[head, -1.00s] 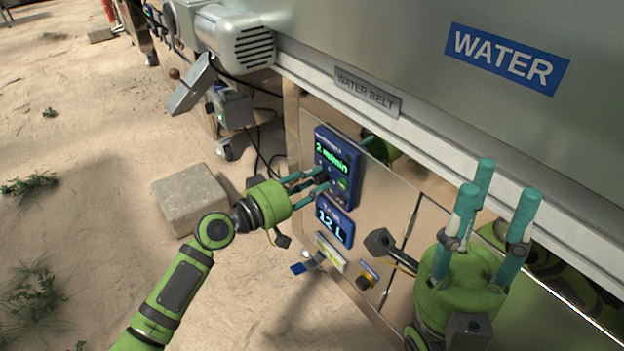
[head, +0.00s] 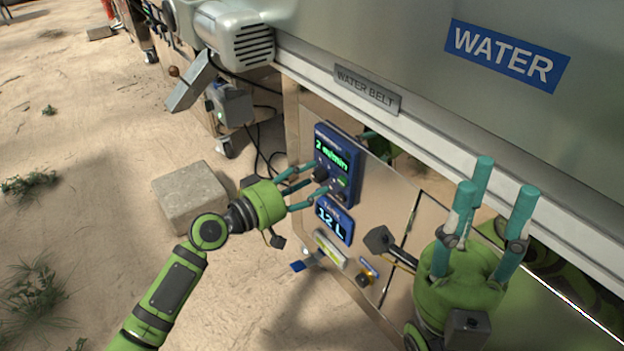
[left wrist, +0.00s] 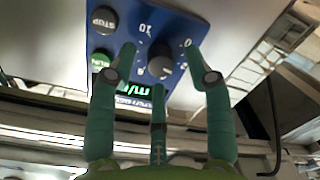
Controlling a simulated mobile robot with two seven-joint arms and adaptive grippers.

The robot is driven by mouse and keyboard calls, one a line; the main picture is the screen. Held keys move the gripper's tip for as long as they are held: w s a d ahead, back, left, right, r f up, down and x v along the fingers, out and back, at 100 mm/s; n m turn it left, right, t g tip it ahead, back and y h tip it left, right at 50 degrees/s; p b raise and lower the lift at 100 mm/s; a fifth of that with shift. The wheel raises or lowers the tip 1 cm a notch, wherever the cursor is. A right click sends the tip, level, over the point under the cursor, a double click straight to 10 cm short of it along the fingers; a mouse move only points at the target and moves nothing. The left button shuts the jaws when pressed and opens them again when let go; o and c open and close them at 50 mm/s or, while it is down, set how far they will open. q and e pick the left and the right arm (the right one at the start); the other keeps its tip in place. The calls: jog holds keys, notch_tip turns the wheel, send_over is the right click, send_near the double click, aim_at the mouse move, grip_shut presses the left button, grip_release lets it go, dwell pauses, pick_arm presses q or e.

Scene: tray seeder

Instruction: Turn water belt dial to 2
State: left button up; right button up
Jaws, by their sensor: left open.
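The blue water belt control box (head: 342,150) is on the metal panel under the WATER BELT plate (head: 367,90). Its green display reads 2 m/min in the head view. The dark dial (left wrist: 161,58) shows on the blue box in the left wrist view, with the green and STOP buttons beside it. My left gripper (head: 316,184) is open in front of the box, its teal fingers apart; in the left wrist view its fingertips (left wrist: 160,60) spread around the dial without clearly touching it. My right gripper (head: 500,190) stands at the right, fingers pointing up, close to the panel.
A tank display reading 12 L (head: 334,220) sits just below the box. Lower on the panel are a yellow-green label (head: 329,249) and a small knob (head: 363,279). A stone block (head: 190,197) lies on the sandy ground at the left. A motor (head: 236,32) projects above.

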pick_arm(q)
jog(key=v, duration=1)
jog(key=shift+s+a, duration=0.25)
jog(key=shift+a, duration=0.05)
